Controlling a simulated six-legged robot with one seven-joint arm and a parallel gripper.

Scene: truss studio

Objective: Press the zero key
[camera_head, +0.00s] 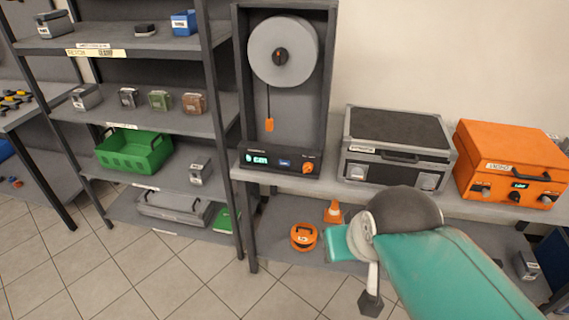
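A measuring device stands on the bench in a dark upright frame, with a large grey reel (283,52) and an orange piece (269,125) hanging on a cord. At its foot is a control panel (250,172) with a lit display (257,160) that seems to read "6 cm". A small blue key (285,163) sits right of the display, its label too small to read; an orange knob (308,168) is beside it. My gripper (371,303) seems to be the dark end piece, low in front of the bench and apart from the panel. Its fingers cannot be made out.
A grey case (395,148) and an orange instrument box (510,163) stand on the bench to the right. An orange cone (333,211) and an orange round reel (304,237) lie on the lower shelf. Left shelves hold a green crate (133,152) and small boxes.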

